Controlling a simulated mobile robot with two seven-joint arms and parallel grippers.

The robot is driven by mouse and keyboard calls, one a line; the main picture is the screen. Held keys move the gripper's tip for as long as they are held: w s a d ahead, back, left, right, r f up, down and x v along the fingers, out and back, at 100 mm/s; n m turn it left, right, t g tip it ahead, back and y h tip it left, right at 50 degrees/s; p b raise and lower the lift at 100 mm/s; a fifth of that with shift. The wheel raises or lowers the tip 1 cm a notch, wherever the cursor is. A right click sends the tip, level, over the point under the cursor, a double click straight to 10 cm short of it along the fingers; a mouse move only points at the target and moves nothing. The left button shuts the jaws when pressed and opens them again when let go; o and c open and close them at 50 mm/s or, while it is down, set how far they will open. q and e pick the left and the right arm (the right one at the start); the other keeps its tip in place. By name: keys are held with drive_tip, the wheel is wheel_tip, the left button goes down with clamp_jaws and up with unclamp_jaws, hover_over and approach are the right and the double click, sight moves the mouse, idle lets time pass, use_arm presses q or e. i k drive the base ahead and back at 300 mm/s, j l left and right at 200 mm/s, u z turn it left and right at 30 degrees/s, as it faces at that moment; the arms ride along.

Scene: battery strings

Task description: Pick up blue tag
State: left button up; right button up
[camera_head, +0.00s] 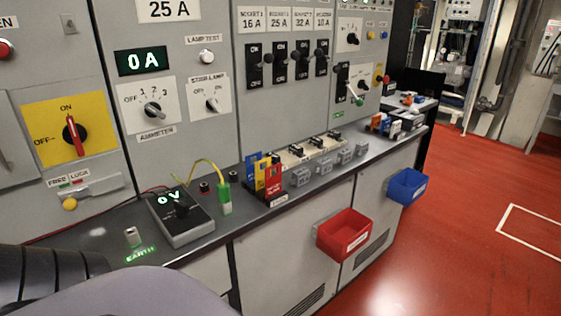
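A blue tag (250,164) stands upright in a dark holder (279,200) on the grey counter, near the middle of the head view. A yellow tag (262,172) and a red tag (273,179) stand in front of it and hide part of it. Neither of my grippers is in view. Only a dark ribbed part of my own arm shows at the lower left, well apart from the tags.
A meter reading 0 V (182,217) and a green-and-white probe (224,197) with a yellow cable stand left of the tags. Several grey blocks (301,177) lie to the right. A red bin (343,237) and a blue bin (408,188) hang on the counter front.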

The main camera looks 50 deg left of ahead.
sight(250, 170)
drive_tip(key=i+z, duration=0.1)
drive_tip(key=i, duration=2.2)
drive_tip(key=i+u, duration=0.15)
drive_tip(key=u, duration=3.55)
